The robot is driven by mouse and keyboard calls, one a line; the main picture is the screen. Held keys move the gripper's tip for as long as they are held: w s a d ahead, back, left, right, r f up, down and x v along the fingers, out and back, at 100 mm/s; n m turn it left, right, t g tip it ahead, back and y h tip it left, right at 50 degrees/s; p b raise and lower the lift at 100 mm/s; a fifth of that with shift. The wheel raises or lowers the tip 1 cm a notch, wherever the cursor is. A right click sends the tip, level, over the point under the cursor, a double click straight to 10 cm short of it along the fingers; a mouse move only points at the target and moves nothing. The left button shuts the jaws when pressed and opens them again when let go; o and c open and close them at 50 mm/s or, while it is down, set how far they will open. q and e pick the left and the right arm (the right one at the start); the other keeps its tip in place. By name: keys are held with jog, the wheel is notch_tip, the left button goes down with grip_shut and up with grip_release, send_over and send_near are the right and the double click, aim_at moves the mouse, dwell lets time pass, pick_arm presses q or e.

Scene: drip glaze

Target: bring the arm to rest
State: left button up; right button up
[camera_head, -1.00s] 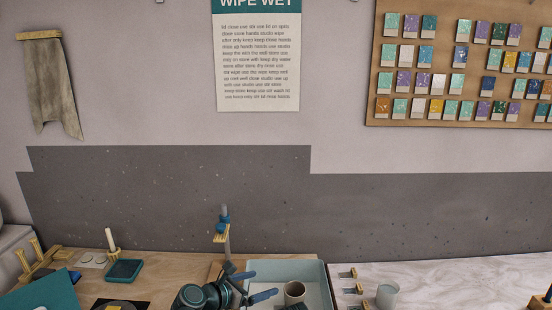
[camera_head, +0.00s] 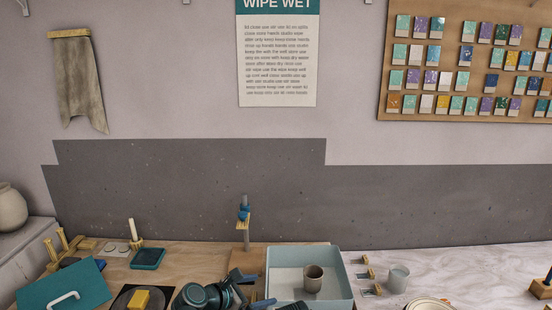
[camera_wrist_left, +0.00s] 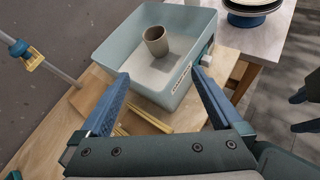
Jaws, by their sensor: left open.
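My left gripper (camera_head: 250,289) is at the bottom of the head view, at the left side of a pale blue tray (camera_head: 345,290). Its two blue fingers are spread with nothing between them. In the left wrist view the open gripper (camera_wrist_left: 160,74) points toward the tray (camera_wrist_left: 105,55), with the fingertips on either side of its near end. A grey-brown cup (camera_head: 313,278) stands upright in the tray. It also shows in the left wrist view (camera_wrist_left: 156,41).
A stand with a blue clamp (camera_head: 244,215) rises behind the gripper. A teal board (camera_head: 65,287), a yellow block (camera_head: 139,299) and a teal box (camera_head: 148,258) lie at left. A pale cup (camera_head: 397,279) stands right of the tray. Wooden sticks (camera_wrist_left: 150,117) lie near the fingers.

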pick_arm(q)
jog(key=s+a+f+m+g+y, duration=0.85)
jog(key=s+a+f+m, duration=0.35)
jog(key=m, duration=1.2)
jog(key=s+d+f+m+y+b, duration=0.2)
jog(key=s+d+f+m+b, duration=0.2)
jog(key=s+d+f+b, duration=0.2)
jog(key=d+f+b, duration=0.2)
jog(key=d+b, duration=0.1)
jog(key=d, duration=0.1)
jog(key=shift+d+f, duration=0.25)
jog(key=shift+d, duration=0.1)
jog(key=shift+c, duration=0.2)
